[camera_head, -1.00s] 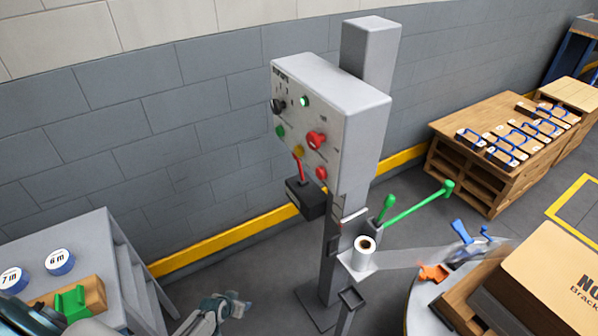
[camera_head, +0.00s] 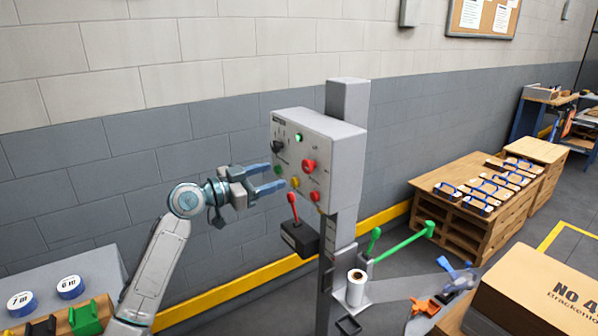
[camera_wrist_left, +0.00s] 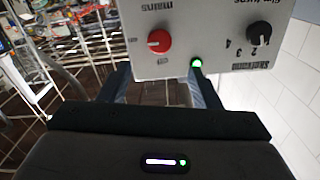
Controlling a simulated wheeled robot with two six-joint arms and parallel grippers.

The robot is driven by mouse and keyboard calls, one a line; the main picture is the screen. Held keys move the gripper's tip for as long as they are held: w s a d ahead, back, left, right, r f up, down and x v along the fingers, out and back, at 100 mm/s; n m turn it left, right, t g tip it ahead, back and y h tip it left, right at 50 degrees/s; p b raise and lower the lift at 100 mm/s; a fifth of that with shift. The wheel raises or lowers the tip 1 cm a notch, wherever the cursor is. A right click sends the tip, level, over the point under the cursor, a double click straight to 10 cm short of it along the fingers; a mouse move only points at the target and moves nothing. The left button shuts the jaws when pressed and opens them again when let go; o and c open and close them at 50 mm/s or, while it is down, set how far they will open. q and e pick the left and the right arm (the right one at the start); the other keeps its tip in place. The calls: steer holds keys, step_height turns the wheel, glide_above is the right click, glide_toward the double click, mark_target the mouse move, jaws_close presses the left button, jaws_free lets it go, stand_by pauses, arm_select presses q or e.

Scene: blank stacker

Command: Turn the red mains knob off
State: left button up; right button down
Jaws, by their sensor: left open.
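The red mains knob (camera_head: 309,166) is on the front of a grey control box. In the left wrist view the red knob (camera_wrist_left: 159,41) has a small white mark and upside-down "mains" lettering beside it. My left gripper (camera_head: 281,177) is open and empty in front of the box, to the left of the knob in the head view. In the wrist view its fingers (camera_wrist_left: 157,88) reach towards the panel, with the knob beyond the gap between them. They do not appear to touch it. My right gripper is not in view.
A black selector knob (camera_wrist_left: 259,35) and a lit green lamp (camera_wrist_left: 196,63) share the panel. A red-handled lever (camera_head: 293,207) on a black box (camera_head: 300,239) sits below. A green arm (camera_head: 404,242) extends right from the post. The wall (camera_head: 120,150) is behind.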

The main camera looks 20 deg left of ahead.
mark_target(305, 166)
arm_select(q)
steer(key=p+x, duration=0.3)
steer(key=x, duration=0.5)
steer(key=shift+w+d+r, duration=0.15)
steer(key=shift+d, duration=0.05)
steer(key=shift+w+d, duration=0.3)
steer(key=shift+w, duration=0.1)
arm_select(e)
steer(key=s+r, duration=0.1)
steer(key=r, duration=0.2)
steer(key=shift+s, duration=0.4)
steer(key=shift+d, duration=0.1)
arm_select(q)
steer(key=c, duration=1)
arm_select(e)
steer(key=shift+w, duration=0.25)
